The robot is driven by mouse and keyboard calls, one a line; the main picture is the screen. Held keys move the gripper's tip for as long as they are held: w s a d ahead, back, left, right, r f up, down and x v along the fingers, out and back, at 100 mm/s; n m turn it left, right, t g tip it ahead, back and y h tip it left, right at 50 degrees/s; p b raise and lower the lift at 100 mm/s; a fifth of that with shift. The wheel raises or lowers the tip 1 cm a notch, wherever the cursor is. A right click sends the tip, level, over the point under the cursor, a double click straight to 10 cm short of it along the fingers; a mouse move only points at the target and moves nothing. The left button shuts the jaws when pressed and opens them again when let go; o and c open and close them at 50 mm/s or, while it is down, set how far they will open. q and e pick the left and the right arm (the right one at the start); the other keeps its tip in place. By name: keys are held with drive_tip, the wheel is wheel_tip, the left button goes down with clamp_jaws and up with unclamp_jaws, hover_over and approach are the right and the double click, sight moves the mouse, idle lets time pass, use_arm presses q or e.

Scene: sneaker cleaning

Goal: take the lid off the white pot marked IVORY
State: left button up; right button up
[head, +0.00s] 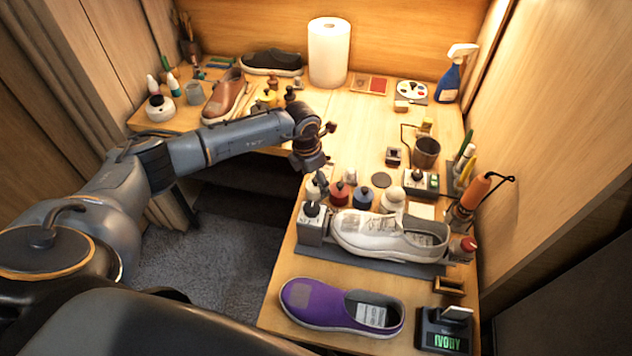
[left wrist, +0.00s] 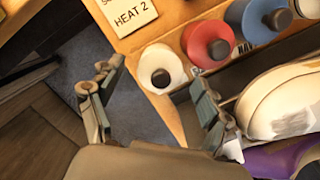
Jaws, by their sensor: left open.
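A white pot with a black knob on its lid (left wrist: 160,68) stands at the left end of a row of pots. In the head view this white pot (head: 312,188) is partly hidden by my left gripper. A red pot (head: 340,194) and a blue pot (head: 363,198) stand beside it, then another pale pot (head: 392,201). I cannot read IVORY on any pot. My left gripper (head: 316,172) is open and empty, pointing down above the leftmost white pot. In the left wrist view the pot lies between the open fingertips (left wrist: 152,80), apart from them. My right gripper is not in view.
A white shoe (head: 375,235) lies on a dark mat close to the pots. A purple shoe (head: 335,305) is nearer. A box with a dark knob (head: 311,222) stands just in front of the pots. A HEAT 2 card (left wrist: 130,18) lies near them. The table's left edge is close.

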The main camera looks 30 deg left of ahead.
use_arm(q)
drive_tip(key=c, duration=0.9)
drive_tip(key=shift+c, duration=0.2)
drive_tip(key=shift+r, duration=0.2)
